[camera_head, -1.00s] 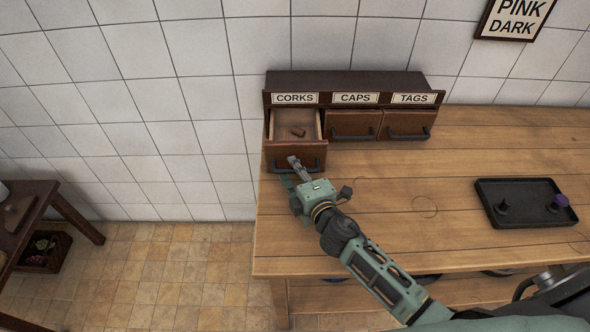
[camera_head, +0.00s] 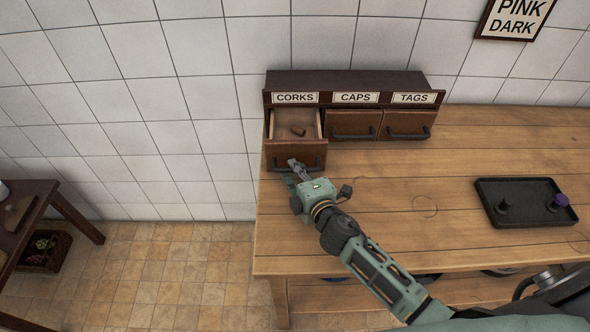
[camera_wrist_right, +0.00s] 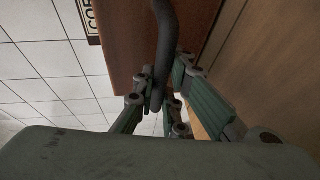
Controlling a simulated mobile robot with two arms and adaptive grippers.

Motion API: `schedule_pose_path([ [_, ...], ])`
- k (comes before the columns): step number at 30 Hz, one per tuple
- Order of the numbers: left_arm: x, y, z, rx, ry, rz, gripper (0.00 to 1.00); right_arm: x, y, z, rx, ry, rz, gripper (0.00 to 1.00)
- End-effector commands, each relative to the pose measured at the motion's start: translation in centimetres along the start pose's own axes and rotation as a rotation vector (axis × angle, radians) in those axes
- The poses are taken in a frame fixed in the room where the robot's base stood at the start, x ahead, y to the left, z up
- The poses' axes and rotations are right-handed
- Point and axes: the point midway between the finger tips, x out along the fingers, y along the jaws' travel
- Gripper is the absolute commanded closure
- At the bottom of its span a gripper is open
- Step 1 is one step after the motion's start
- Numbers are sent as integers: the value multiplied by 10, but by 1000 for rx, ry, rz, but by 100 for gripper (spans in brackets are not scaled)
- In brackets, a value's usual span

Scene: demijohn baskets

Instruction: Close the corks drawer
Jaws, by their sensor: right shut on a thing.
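The corks drawer (camera_head: 283,157) is pulled open under the CORKS label (camera_head: 295,98) at the left of the dark cabinet. My right gripper (camera_head: 297,168) is at the drawer's front. In the right wrist view its fingers (camera_wrist_right: 158,98) are shut on the dark drawer handle (camera_wrist_right: 166,40), with the reddish-brown drawer front (camera_wrist_right: 132,40) behind it. The fingers partly hide the handle in the head view. My left gripper is not in view.
The caps drawer (camera_head: 352,125) and tags drawer (camera_head: 408,125) beside it are shut. A black tray (camera_head: 526,218) with dark and purple items stands at the right of the wooden table (camera_head: 400,190). The table's middle is clear.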

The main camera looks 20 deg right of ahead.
Motion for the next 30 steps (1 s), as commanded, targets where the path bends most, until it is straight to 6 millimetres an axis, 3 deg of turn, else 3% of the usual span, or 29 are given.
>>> schedule_pose_path([
  [16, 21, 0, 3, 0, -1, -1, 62, 107, 22, 43, 6, 1, 3, 100],
  [19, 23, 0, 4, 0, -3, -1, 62, 116, 25, 47, 8, 1, 3, 100],
  [23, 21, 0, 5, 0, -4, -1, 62, 113, 25, 46, 9, 2, 1, 100],
  [24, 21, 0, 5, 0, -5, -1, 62, 113, 25, 46, 9, 2, 1, 88],
  [30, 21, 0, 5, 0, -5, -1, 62, 113, 24, 46, 6, 2, 1, 70],
])
